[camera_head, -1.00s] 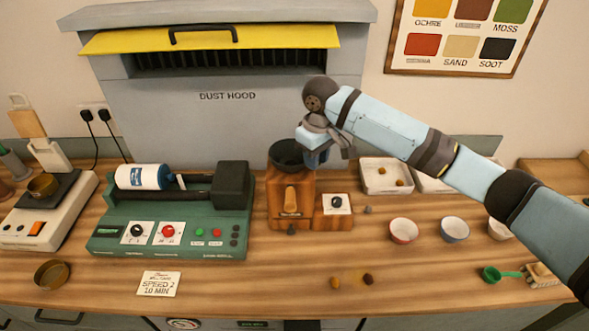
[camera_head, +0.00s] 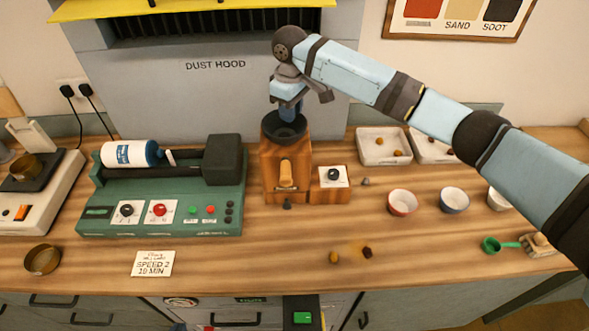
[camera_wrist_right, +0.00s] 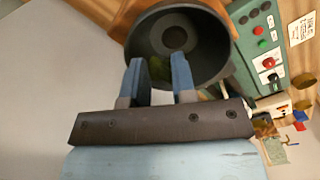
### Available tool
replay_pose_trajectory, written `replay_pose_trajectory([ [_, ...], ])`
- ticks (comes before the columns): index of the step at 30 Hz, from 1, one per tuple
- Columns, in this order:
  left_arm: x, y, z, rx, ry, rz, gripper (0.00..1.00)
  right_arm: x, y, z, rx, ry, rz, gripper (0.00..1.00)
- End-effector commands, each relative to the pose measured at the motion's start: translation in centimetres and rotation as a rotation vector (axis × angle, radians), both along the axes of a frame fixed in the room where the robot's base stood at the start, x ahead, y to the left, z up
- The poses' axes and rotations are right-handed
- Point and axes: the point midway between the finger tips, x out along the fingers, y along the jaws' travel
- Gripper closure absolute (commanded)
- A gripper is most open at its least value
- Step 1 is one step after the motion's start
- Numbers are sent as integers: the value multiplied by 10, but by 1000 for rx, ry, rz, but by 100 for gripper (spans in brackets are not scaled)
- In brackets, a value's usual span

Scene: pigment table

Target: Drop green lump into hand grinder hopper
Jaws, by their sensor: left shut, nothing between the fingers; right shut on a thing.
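The hand grinder (camera_head: 286,165) is a wooden box with a dark round hopper (camera_head: 283,132) on top. My right gripper (camera_head: 290,110) points down into the hopper mouth; its fingertips are partly hidden in the head view. In the right wrist view, the gripper (camera_wrist_right: 159,70) is shut on the green lump (camera_wrist_right: 159,68), a dark green piece partly hidden between the blue fingers. The lump is over the near part of the open hopper (camera_wrist_right: 212,45), whose round hole shows beyond. My left gripper is not in view.
A green machine (camera_head: 160,220) with a white bottle stands left of the grinder. White trays (camera_head: 372,158) with small lumps stand to the right, with bowls (camera_head: 402,202) in front. Two lumps (camera_head: 334,257) lie on the front of the table. The dust hood (camera_head: 215,90) rises behind.

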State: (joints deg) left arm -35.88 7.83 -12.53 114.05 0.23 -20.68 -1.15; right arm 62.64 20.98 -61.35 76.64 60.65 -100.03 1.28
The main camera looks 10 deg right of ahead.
Motion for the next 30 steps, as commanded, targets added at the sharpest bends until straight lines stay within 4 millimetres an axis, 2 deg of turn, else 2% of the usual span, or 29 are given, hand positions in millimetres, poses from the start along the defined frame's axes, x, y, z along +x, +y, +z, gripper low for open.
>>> replay_pose_trajectory([
  [2,1,0,-8,1,1,-3,100,0,0,-6,0,-1,0,98],
  [10,5,-2,-5,-3,-3,-3,100,0,0,-5,-1,-1,0,98],
  [11,5,-2,-5,-3,-3,-3,100,0,0,-5,-1,-1,0,71],
  [14,4,-3,-6,-5,-2,-2,100,0,0,-5,-1,-1,0,48],
  [15,4,-3,-6,-5,-1,-2,100,0,0,-5,-1,-1,0,45],
  [24,2,-3,-6,-5,4,-2,100,0,0,-4,0,0,0,45],
  [30,2,-3,6,-5,4,-1,100,1,-1,8,0,0,-1,45],
])
